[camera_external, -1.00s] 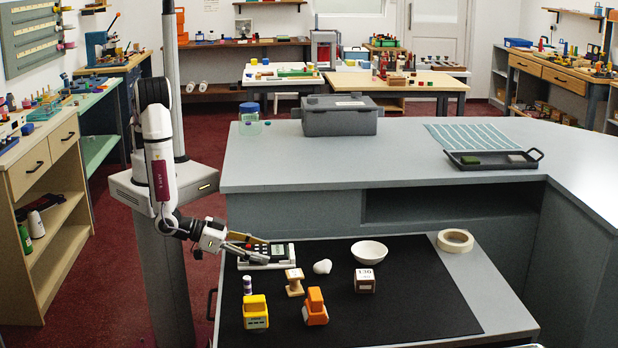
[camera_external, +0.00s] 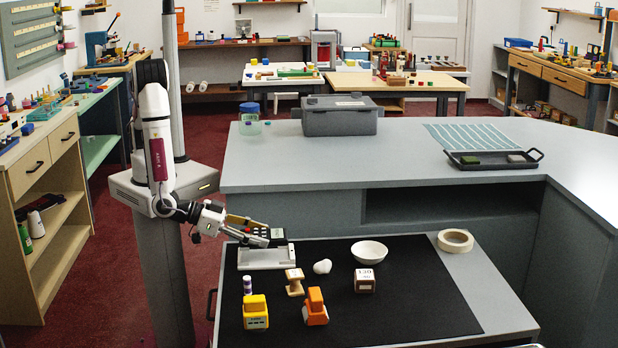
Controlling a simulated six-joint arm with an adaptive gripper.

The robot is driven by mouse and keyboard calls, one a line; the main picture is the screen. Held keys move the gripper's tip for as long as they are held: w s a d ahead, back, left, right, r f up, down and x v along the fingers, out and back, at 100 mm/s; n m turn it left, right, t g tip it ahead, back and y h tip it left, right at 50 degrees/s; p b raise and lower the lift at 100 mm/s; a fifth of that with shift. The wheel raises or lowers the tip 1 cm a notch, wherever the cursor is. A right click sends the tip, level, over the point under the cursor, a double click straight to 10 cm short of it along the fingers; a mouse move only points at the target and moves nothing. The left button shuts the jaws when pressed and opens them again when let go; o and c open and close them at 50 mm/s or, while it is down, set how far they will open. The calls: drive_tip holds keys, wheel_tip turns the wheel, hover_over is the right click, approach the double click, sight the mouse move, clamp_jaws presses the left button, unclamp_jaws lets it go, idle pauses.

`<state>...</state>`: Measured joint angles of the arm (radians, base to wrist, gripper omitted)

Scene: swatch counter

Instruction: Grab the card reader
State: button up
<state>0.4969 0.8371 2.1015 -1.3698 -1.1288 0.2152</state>
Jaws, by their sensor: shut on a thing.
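The card reader (camera_external: 275,236) is a dark handheld block with small coloured keys. My gripper (camera_external: 258,233) is shut on it from the left and holds it just above a white, flat stand (camera_external: 262,259) at the back left of the black mat. One finger shows behind the reader and one in front, and they cover part of it. A small gap between the reader's underside and the stand is hard to make out.
On the black mat (camera_external: 400,300) stand a wooden spool (camera_external: 294,282), a white heart-shaped piece (camera_external: 322,266), a white bowl (camera_external: 369,252), a numbered cube (camera_external: 365,281), yellow (camera_external: 255,311) and orange (camera_external: 315,306) blocks, and a purple-white cylinder (camera_external: 247,285). The mat's right side is clear.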

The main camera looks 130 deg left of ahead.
sight(258, 232)
drive_tip(key=shift+r, duration=2.35)
